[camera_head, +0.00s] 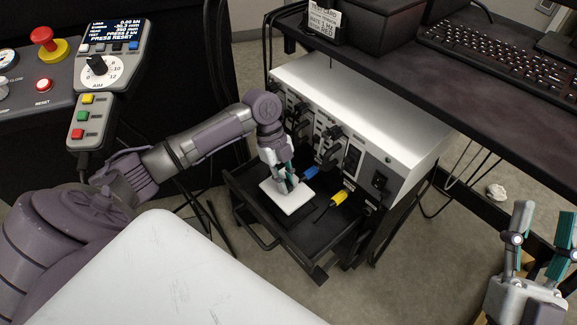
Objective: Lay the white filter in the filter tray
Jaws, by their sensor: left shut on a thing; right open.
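The white filter (288,199) is a flat pale square. My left gripper (286,184) points down and is shut on it at its far edge. The filter is over the left part of a black pull-out tray (315,240), which I take to be the filter tray. I cannot tell whether the filter touches the tray floor. My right gripper (544,238) is open and empty at the lower right, away from the tray.
A blue connector (310,172) and a yellow connector (339,197) stick out from the white instrument box (365,110) close to my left gripper. A black desk with a keyboard (510,58) overhangs at the right. A control panel (45,70) stands at the upper left.

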